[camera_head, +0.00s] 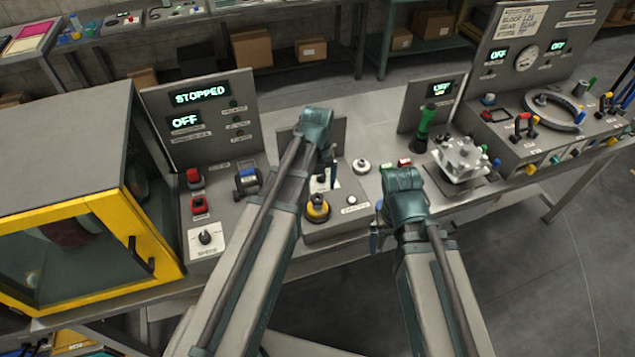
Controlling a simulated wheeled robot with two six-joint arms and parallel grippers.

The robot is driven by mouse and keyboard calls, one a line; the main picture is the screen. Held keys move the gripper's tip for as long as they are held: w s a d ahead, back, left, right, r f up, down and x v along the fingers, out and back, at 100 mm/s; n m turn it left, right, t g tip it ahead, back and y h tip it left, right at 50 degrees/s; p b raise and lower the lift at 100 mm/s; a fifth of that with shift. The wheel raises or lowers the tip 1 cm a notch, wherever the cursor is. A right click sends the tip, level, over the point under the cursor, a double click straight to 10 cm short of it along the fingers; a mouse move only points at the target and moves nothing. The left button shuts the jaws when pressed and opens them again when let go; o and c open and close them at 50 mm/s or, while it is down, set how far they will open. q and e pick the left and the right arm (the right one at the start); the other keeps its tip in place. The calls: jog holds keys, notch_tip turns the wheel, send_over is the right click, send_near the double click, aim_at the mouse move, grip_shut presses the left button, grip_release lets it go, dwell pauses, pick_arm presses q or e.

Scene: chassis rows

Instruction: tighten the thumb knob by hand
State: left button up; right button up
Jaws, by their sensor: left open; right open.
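My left gripper (325,178) hangs below its teal wrist, over the small grey unit in the middle of the bench; its fingers are small and partly hidden. My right gripper (377,232) is at the bench's front edge, right of that unit, mostly hidden by its own wrist. Nothing shows held in either. A round silver knob (361,167) stands behind and between the two wrists, apart from both. A yellow and black knob (317,208) sits on the grey unit just below the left gripper. I cannot tell which of these is the thumb knob.
A yellow-framed cabinet (150,245) and a panel reading STOPPED and OFF (200,115) stand left. A metal clamp fixture (461,160) and green-handled tool (425,125) stand right of my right wrist. A ring fixture (556,110) is farther right.

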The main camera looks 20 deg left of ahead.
pick_arm(q)
notch_tip(320, 180, up, 8)
jog(key=p, duration=0.7)
